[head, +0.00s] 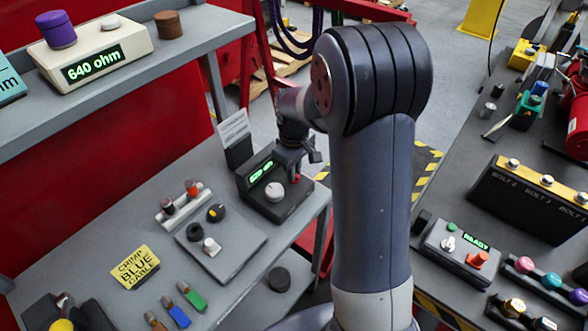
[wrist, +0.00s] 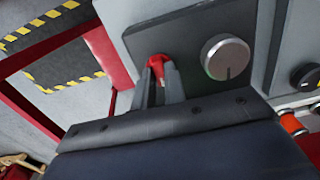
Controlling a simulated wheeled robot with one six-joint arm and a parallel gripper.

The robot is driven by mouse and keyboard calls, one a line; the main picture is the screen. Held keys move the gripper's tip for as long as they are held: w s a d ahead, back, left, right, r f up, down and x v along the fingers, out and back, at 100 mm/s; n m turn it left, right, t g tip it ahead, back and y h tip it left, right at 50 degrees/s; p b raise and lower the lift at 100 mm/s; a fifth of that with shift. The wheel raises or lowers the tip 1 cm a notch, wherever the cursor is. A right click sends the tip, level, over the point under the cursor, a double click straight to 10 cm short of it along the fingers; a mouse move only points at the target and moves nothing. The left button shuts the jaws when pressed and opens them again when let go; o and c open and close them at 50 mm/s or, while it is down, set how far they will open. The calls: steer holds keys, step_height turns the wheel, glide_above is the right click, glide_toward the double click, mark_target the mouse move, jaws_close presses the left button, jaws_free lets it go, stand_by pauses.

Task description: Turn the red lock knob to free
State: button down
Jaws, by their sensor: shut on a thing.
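The red lock knob (wrist: 156,61) sits on a dark box (wrist: 186,22) in the wrist view. My gripper (wrist: 159,75) is shut on the red knob, with one finger on each side of it. The fingers hide part of the knob, so I cannot tell which way it points. A larger silver-white knob (wrist: 227,58) with a dark mark stands beside it on the same box. In the head view the box (head: 252,189) stands near the bench's right edge, with a lit green display (head: 262,172). My gripper (head: 295,172) reaches its right side from above.
A white sign (head: 234,130) stands behind the box. A grey panel (head: 228,262) with several knobs lies in front. A shelf with a "640 ohm" device (head: 93,66) is above left. Another bench with a "READY" box (head: 458,260) is at the right.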

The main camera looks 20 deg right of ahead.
stand_by(0.4)
steer(key=c, duration=1.5)
jaws_free()
steer(key=shift+o, duration=0.2)
step_height(320, 180, up, 11)
steer(key=shift+b, duration=0.3)
steer(key=shift+f, duration=0.1)
step_height(320, 180, down, 11)
steer(key=shift+r+p, duration=0.1)
steer(key=shift+p, duration=0.2)
